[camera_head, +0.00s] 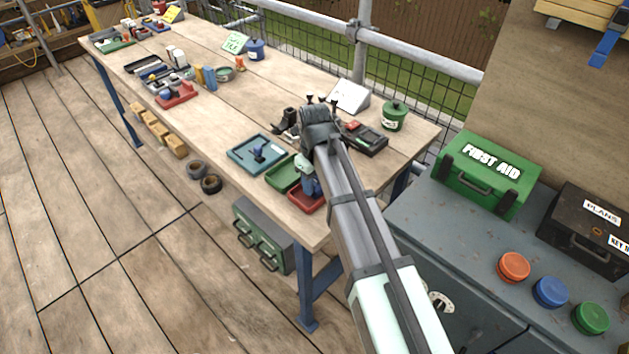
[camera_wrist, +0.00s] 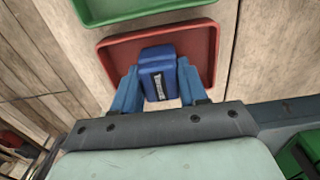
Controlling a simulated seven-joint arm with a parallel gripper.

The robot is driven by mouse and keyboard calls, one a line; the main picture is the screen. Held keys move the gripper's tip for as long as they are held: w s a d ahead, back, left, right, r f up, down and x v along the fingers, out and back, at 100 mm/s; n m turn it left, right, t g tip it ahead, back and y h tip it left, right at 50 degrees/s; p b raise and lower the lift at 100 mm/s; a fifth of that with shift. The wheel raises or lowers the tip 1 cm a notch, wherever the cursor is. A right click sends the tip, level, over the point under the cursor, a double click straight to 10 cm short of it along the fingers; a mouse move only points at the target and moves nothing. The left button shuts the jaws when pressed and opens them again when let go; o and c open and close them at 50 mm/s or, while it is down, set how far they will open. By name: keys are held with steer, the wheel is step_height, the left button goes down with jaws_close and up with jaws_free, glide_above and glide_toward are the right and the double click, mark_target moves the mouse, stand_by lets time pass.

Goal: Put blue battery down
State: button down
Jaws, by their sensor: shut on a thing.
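The blue battery (camera_wrist: 158,72) is between the two blue fingers of my gripper (camera_wrist: 158,88) in the wrist view. My gripper is shut on it. The battery is over the red tray (camera_wrist: 112,52); I cannot tell whether it touches the tray floor. In the head view my gripper (camera_head: 310,186) is at the near end of the workbench, beside the red tray (camera_head: 304,204). My arm hides part of the tray there, and the battery is hard to make out.
A green tray (camera_head: 282,174) and a teal tray (camera_head: 250,161) lie beside the red tray on the workbench (camera_head: 215,125). A dark tray (camera_head: 372,142) and a green canister (camera_head: 394,114) stand behind my wrist. A grey cabinet (camera_head: 430,212) with a first aid box (camera_head: 487,180) is at right.

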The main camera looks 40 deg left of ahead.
mark_target(315, 180)
steer(key=c, duration=0.6)
jaws_free()
steer(key=shift+f, duration=0.1)
step_height(315, 180, up, 12)
stand_by(0.7)
